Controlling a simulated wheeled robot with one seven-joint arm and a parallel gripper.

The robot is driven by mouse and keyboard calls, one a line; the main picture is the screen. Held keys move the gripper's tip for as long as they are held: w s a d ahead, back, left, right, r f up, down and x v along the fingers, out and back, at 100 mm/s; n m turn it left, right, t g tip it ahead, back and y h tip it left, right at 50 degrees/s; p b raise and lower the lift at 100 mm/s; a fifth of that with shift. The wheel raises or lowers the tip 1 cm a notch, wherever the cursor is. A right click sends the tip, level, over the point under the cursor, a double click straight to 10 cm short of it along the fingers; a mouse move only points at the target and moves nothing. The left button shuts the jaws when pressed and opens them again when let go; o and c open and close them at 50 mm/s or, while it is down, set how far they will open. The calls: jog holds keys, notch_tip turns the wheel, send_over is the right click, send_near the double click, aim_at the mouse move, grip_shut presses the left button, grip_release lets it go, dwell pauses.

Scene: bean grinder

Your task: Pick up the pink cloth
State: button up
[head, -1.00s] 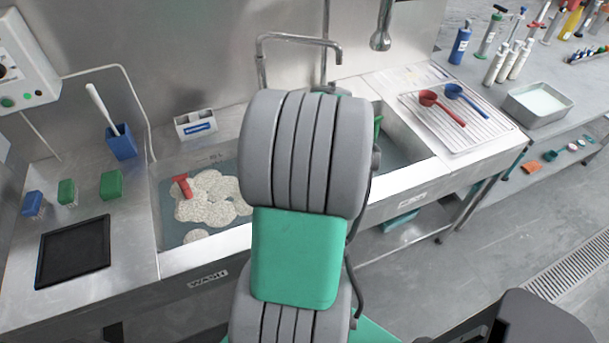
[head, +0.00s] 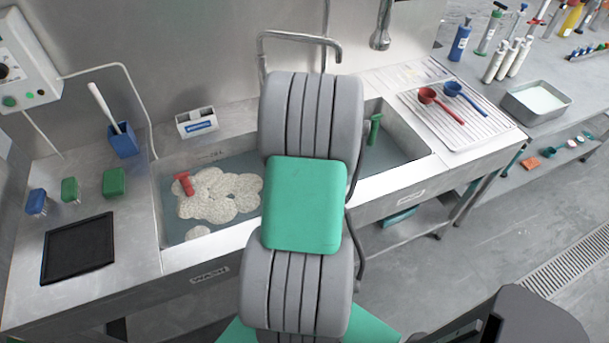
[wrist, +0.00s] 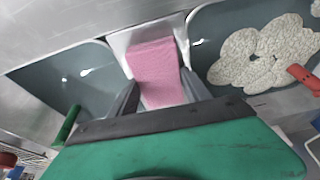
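The pink cloth (wrist: 156,65) shows in the wrist view, draped on the pale divider between the two sink basins. My gripper (wrist: 161,95) is open, with one dark finger on each side of the cloth's near end. The near part of the cloth shows between the fingers; I cannot tell whether they touch it. In the head view my arm hides both the cloth and the gripper.
The left basin holds white foam (head: 216,196) and a red-handled tool (head: 184,183). A green-handled tool (head: 374,130) stands in the right basin. A bent faucet (head: 300,40) rises behind the sink. A rack with red and blue scoops (head: 455,113) lies to the right.

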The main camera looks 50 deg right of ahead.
jog(key=c, duration=0.8)
jog(key=shift+r, duration=0.1)
jog(key=shift+r, duration=0.3)
jog(key=b+v, duration=0.1)
jog(key=v, duration=0.1)
jog(key=shift+r, duration=0.45)
jog(key=s+a+r+b, duration=0.1)
jog(key=s+a+r, duration=0.2)
jog(key=s+a+r+b, duration=0.1)
jog(key=s+a+r, duration=0.5)
jog(key=s, duration=0.1)
jog(key=shift+s+r+b, duration=0.1)
jog(key=shift+r+b, duration=0.1)
jog(key=shift+b, duration=0.2)
